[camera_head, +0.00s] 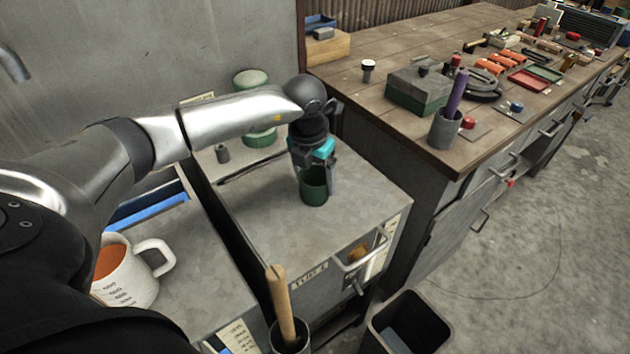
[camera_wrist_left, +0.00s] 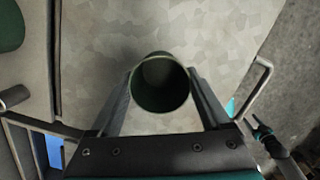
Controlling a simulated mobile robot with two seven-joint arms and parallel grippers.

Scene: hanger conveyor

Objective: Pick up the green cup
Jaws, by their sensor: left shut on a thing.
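The green cup (camera_head: 314,188) is dark green and upright, on or just above the grey metal cabinet top; I cannot tell which. In the left wrist view the cup (camera_wrist_left: 160,84) is seen from above, with its round open mouth between the two fingers. My left gripper (camera_head: 315,172) comes down on it from above and is shut on it, with a finger on each side. In the left wrist view the left gripper (camera_wrist_left: 163,98) shows both fingers against the cup's sides.
The grey cabinet top (camera_head: 350,210) is mostly bare around the cup. Behind my arm stands a green lidded container (camera_head: 252,82). A white mug (camera_head: 130,275) is at lower left. A wooden workbench (camera_head: 420,140) with tools stands at right. A dark bin (camera_head: 410,325) is in front.

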